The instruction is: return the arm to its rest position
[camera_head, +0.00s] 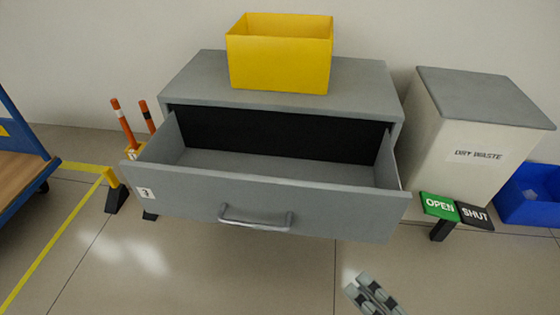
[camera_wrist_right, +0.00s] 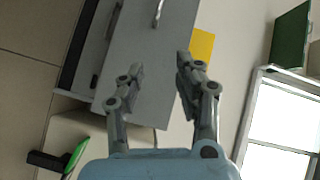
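My right gripper (camera_head: 362,284) shows at the bottom edge of the head view, in front of the grey drawer unit and apart from it. In the right wrist view its two fingers (camera_wrist_right: 161,64) are spread apart with nothing between them. The open drawer (camera_head: 270,204) is pulled out, and its inside looks empty. Its handle (camera_head: 256,220) is free of any gripper, and it also shows in the wrist view (camera_wrist_right: 158,13). My left gripper is in neither view.
A yellow bin (camera_head: 280,62) stands on the drawer unit (camera_head: 205,78). At right are a waste box (camera_head: 440,150), a green OPEN pad (camera_head: 440,206), a dark SHUT pad (camera_head: 474,215) and a blue crate (camera_head: 528,200). A blue cart (camera_head: 30,135) stands left. Floor in front is clear.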

